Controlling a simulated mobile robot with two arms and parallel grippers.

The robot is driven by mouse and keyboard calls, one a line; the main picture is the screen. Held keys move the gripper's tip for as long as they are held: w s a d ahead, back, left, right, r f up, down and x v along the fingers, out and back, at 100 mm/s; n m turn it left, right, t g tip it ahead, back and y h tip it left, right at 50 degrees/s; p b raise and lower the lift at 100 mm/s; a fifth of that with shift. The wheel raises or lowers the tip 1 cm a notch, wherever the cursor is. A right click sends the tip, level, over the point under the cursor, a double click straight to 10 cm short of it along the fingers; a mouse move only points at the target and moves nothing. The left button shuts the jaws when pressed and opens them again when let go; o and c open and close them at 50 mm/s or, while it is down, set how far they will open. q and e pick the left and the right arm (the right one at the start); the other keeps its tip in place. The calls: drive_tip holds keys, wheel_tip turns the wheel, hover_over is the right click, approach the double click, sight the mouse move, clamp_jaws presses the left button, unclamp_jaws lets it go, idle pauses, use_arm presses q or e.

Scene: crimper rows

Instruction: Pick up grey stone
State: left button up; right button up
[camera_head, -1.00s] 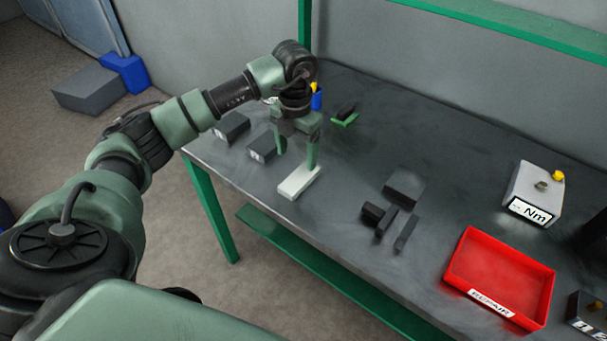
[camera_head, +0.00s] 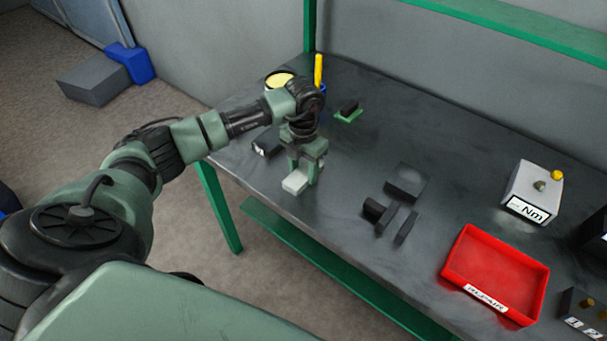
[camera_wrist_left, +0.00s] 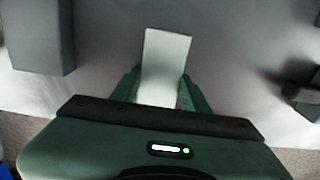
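The grey stone, a pale, light-grey oblong block (camera_head: 296,184), is at the table's front edge in the head view. My left gripper (camera_head: 303,172) is down at it, with one finger on either side. The near finger hides part of the block. In the left wrist view the block (camera_wrist_left: 166,55) runs forward from between the two green fingertips (camera_wrist_left: 160,92), and I see no gap at its sides. I cannot tell whether it still rests on the table. My right gripper is not in view.
Dark blocks (camera_head: 407,182) lie right of the gripper on the table (camera_head: 350,215). A dark block (camera_head: 266,143) stands close left. A red tray (camera_head: 497,272) and a grey Nm box (camera_head: 533,190) are further right. A green shelf beam (camera_head: 500,28) crosses the back.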

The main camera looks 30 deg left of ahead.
sight(304, 172)
use_arm(q)
clamp_jaws()
drive_tip(key=shift+r, duration=0.15)
drive_tip(key=shift+w+r, duration=0.1)
drive_tip(key=shift+r, duration=0.5)
wheel_tip(304, 172, up, 19)
drive_tip(key=b, duration=0.2)
drive_tip(key=shift+f+b, duration=0.15)
drive_tip(key=shift+b, duration=0.25)
